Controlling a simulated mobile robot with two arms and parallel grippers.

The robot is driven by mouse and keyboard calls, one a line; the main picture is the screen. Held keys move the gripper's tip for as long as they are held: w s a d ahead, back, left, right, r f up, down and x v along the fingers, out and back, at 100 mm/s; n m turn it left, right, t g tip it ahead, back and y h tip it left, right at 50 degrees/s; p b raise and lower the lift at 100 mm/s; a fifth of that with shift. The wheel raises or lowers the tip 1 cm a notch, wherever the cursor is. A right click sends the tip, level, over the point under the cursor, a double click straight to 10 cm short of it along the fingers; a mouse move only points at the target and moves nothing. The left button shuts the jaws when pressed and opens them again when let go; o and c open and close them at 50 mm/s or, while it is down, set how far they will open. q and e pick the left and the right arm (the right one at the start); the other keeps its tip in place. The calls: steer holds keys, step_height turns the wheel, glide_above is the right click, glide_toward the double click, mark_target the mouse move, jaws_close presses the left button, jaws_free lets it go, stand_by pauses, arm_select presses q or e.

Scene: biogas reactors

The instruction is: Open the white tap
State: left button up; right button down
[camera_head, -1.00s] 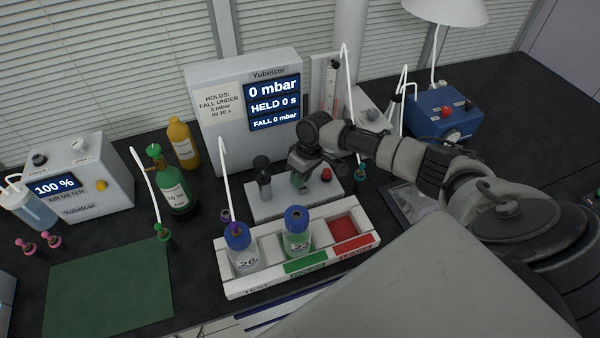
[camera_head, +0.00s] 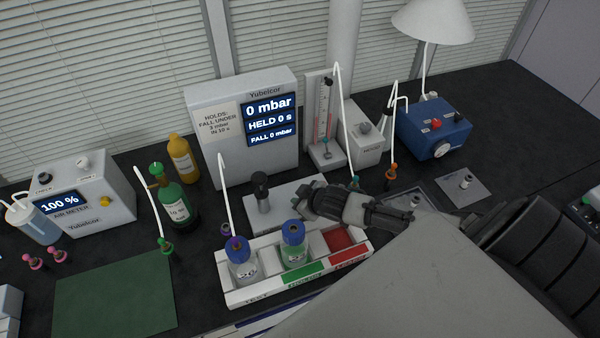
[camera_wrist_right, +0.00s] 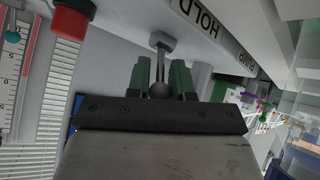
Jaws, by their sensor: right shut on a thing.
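My right gripper (camera_wrist_right: 165,85) has its dark green fingers on either side of a small grey lever with a ball end (camera_wrist_right: 160,89), and is shut on it. The lever comes from a pale mount beside the word HOLD in the right wrist view; I take it as the tap's lever. In the head view my right gripper (camera_head: 303,203) is low over the white platform (camera_head: 275,210) in front of the pressure display (camera_head: 250,128). My wrist hides the fingertips and the lever there. The left gripper is not in view.
A red knob (camera_wrist_right: 72,18) is near the gripper. A green bottle (camera_head: 175,203) stands left, a blue box (camera_head: 433,130) right. The green mat (camera_head: 115,290) is bare.

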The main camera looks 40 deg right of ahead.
steer(key=shift+s+f+t+b, duration=0.2)
steer(key=shift+t+b, duration=0.1)
steer(key=shift+t, duration=0.2)
steer(key=shift+r, duration=0.1)
steer(key=c, duration=1)
jaws_free()
steer(key=shift+c, duration=0.2)
steer(key=shift+s, duration=0.1)
steer(key=b+v, duration=0.1)
steer(key=v, duration=0.9)
steer(key=shift+s+b, duration=0.3)
steer(key=shift+s, duration=0.1)
steer(key=shift+a, duration=0.1)
